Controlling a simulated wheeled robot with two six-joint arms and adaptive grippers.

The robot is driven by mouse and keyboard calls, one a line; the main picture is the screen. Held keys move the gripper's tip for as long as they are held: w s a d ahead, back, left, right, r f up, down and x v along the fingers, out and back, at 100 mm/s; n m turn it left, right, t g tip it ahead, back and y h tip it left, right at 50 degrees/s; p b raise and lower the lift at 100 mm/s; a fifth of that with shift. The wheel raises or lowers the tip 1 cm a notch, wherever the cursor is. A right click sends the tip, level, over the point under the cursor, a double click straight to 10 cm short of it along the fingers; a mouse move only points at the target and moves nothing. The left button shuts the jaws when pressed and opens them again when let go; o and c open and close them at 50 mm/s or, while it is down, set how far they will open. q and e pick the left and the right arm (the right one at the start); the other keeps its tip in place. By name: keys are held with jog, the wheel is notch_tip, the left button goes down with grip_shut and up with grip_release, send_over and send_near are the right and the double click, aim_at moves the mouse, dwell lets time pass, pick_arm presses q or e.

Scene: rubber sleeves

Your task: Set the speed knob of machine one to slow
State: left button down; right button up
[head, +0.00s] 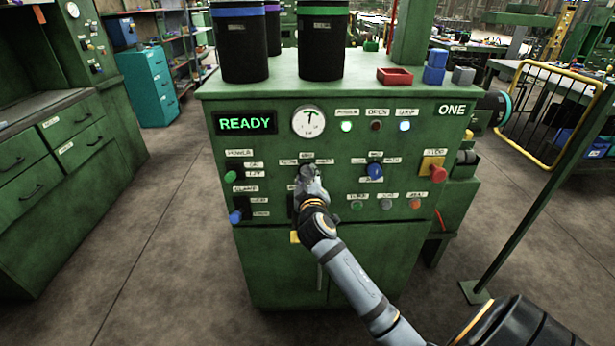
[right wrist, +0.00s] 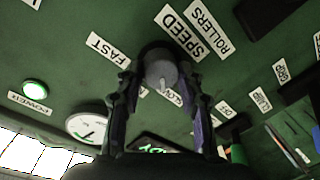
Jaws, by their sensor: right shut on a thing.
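Machine one is a green cabinet (head: 280,262) with an ONE plate (head: 452,110) and a lit READY display (head: 246,123). In the right wrist view the speed knob (right wrist: 161,72), dark with a grey face, sits under the SPEED label (right wrist: 184,33). The FAST label (right wrist: 108,49) is to its left, and a partly covered SLOW label (right wrist: 171,97) is below right. My right gripper (right wrist: 162,78) is shut on the knob, one finger on each side. In the head view the gripper (head: 309,182) hides the knob. Where the knob points is unclear. My left gripper is out of view.
Beside the gripper are a blue knob (head: 375,171) and a red stop button (head: 432,166) on yellow. A round gauge (head: 309,122) is above. Dark canisters (head: 240,45) and a red tray (head: 394,76) stand on top. The floor at left is open.

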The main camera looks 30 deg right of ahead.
jog(key=o, duration=1.2)
jog(key=shift+c, duration=0.2)
jog(key=shift+s+a, duration=0.2)
jog(key=shift+s, duration=0.05)
jog(key=v, duration=1.1)
jog(key=shift+s, duration=0.25)
